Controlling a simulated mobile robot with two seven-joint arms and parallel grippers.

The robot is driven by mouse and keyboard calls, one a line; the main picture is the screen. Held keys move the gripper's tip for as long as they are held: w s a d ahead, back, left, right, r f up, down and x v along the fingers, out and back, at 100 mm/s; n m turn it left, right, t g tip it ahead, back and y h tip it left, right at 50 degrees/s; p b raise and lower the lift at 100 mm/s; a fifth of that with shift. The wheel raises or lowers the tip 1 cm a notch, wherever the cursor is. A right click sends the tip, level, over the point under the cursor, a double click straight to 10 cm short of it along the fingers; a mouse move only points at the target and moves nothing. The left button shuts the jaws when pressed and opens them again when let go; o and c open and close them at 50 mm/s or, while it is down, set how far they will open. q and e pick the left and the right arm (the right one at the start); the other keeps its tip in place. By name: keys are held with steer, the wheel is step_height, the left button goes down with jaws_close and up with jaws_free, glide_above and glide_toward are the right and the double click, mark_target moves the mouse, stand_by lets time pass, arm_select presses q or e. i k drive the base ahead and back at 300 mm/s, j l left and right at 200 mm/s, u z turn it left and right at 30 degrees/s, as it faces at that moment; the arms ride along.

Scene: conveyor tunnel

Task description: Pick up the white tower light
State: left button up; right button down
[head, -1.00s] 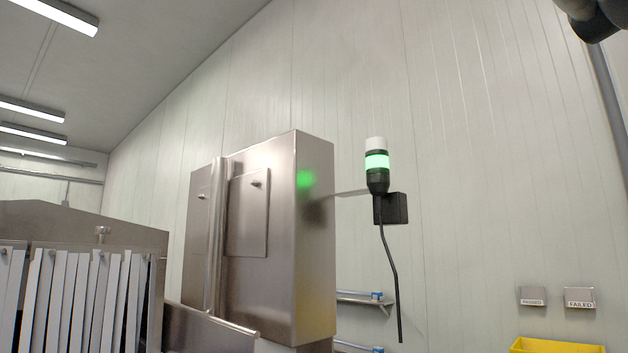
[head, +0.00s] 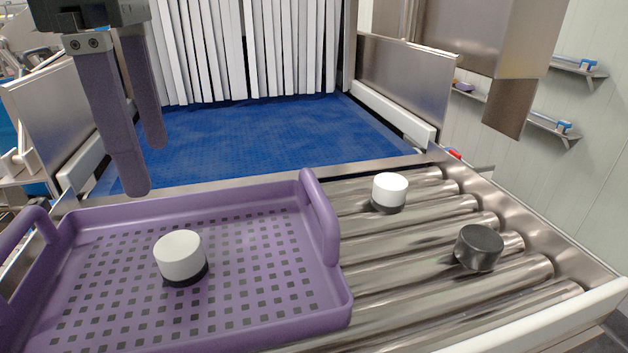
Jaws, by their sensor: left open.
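Two white tower light pieces with dark bases are in view. One white piece (head: 180,256) stands upright inside the purple tray (head: 330,312), near its middle. Another white piece (head: 390,190) stands on the metal rollers to the right of the tray. A black piece (head: 479,248) of similar shape sits on the rollers nearer the front right. My left gripper (head: 143,167) points down with its two purple-grey fingers apart and nothing between them. It is above the tray's back left part, up and left of the white piece in the tray. My right gripper is not in view.
The tray's raised handles stand at its left and right ends. Behind it a blue belt (head: 260,145) runs under white strip curtains (head: 250,50). Metal rollers (head: 430,290) are bare around the two loose pieces. A pale rail (head: 560,318) edges the rollers at front right.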

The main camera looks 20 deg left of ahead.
mark_target(389, 195)
steer(key=i+l, duration=0.15)
steer(key=l, duration=0.2)
steer(key=i+l, duration=0.15)
steer(key=l, duration=0.25)
steer(key=i+l, duration=0.15)
steer(key=l, duration=0.2)
